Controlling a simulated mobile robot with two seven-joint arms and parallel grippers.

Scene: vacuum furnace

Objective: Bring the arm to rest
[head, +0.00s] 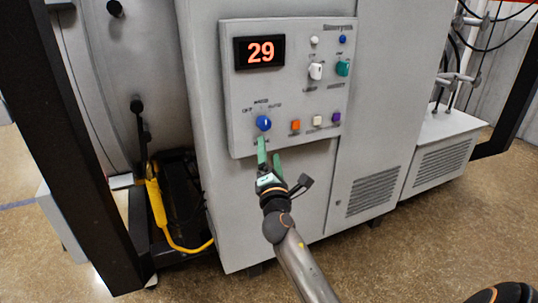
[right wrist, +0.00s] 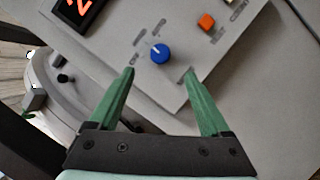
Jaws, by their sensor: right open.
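My right gripper (head: 269,157) is in front of the lower left part of the furnace's control panel (head: 290,100). Its green fingers are apart and empty, and they also show in the right wrist view (right wrist: 160,75). A blue knob (head: 264,123) sits just above the fingertips; in the right wrist view the blue knob (right wrist: 160,54) appears beyond the gap between them, apart from both fingers. The panel's display (head: 260,51) reads 29 in red digits. My left gripper does not show.
The panel also carries an orange button (head: 295,125), a purple button (head: 336,117), a white knob (head: 316,71) and a teal knob (head: 343,67). A dark post (head: 75,130) stands at the left, near a yellow pipe (head: 158,205). The floor (head: 420,230) at the front right is mostly clear.

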